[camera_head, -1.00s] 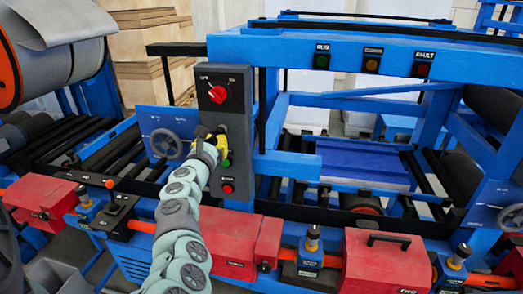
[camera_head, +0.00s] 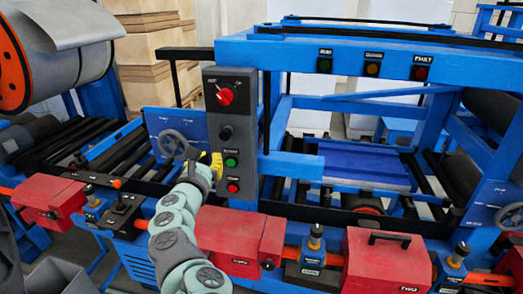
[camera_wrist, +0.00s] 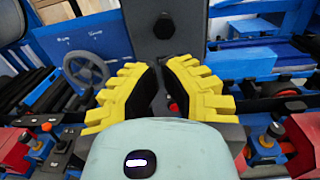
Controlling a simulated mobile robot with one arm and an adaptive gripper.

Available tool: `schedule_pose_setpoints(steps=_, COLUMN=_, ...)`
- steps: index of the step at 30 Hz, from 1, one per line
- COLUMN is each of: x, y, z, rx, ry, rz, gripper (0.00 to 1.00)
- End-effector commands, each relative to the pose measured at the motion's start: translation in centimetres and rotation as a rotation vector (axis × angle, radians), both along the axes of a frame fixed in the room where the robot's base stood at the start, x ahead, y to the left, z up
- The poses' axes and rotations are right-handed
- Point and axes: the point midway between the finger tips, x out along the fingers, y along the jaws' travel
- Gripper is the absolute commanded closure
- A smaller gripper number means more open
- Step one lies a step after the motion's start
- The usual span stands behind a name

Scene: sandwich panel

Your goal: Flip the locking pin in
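My gripper (camera_head: 213,164), with yellow ribbed fingers, is in front of the lower left edge of the grey control panel (camera_head: 241,106). In the wrist view my gripper (camera_wrist: 160,70) has a gap between its black pads and holds nothing; panel surface shows through. No part is clearly marked as the locking pin. Small blue posts with orange collars stand on the front rail, one at centre right (camera_head: 316,240), one at far right (camera_head: 460,255) and one at left (camera_head: 91,196). Which of them is the pin, I cannot tell.
The panel carries a red rotary switch (camera_head: 224,96), a black knob (camera_head: 226,133), a green button (camera_head: 231,162) and a red button (camera_head: 233,187). A grey handwheel (camera_head: 172,144) is left of my gripper. Red boxes (camera_head: 228,235) line the front rail.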

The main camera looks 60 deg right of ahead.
Motion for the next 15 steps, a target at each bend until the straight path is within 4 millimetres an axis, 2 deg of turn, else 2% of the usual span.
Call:
schedule_pose_setpoints(steps=7, x=-1.4, y=2.4, z=-0.2, rx=0.000, ry=0.003, rz=-0.004, gripper=1.00)
schedule_pose_setpoints(steps=15, x=-2.3, y=4.0, z=0.0, rx=-0.002, ry=0.000, rz=-0.009, gripper=1.00)
